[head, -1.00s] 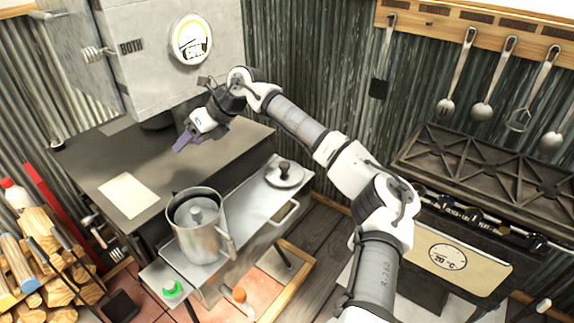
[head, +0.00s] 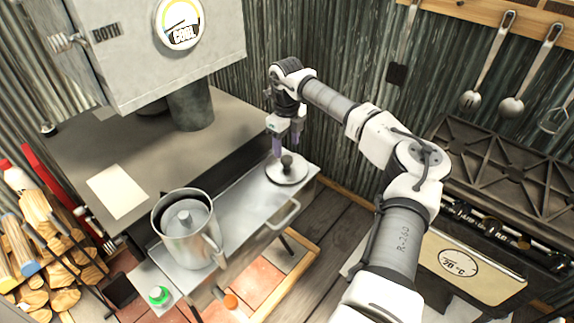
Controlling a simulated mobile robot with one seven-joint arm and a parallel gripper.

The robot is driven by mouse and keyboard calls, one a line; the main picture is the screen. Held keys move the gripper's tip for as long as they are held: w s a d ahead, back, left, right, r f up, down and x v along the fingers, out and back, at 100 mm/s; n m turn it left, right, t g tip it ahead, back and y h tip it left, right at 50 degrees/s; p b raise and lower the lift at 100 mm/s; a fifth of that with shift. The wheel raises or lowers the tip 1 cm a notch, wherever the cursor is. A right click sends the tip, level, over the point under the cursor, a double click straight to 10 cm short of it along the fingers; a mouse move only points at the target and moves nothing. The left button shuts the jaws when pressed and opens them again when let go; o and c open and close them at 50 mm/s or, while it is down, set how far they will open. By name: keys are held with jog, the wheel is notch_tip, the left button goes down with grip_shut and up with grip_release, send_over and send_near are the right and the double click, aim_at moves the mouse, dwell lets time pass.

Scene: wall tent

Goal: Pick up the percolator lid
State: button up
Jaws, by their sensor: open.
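The percolator lid (head: 286,176) is a flat round metal disc with a dark knob. It lies near the far right end of the metal shelf (head: 234,219). The percolator pot (head: 190,243) stands lidless on the same shelf to the left, with a metal part with a small knob inside it. My gripper (head: 286,149) is open and points down just above the lid's knob, its purple fingers slightly behind and above it. Whether the fingers straddle the knob I cannot tell.
The dark stove top (head: 150,150) with a pale sheet (head: 117,191) lies behind the shelf, under a grey oven box (head: 180,60). A black gas range (head: 500,190) stands at right.

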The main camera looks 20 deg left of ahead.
aim_at(287, 158)
jog(key=f, duration=0.1)
jog(key=f+p, duration=0.1)
jog(key=f, duration=0.2)
jog(key=shift+s+d+f+p, duration=0.15)
jog(key=shift+s+f+p, duration=0.2)
jog(key=shift+p, duration=0.05)
jog(key=shift+f, duration=0.55)
jog(key=c, duration=1.1)
jog(key=shift+r, duration=0.1)
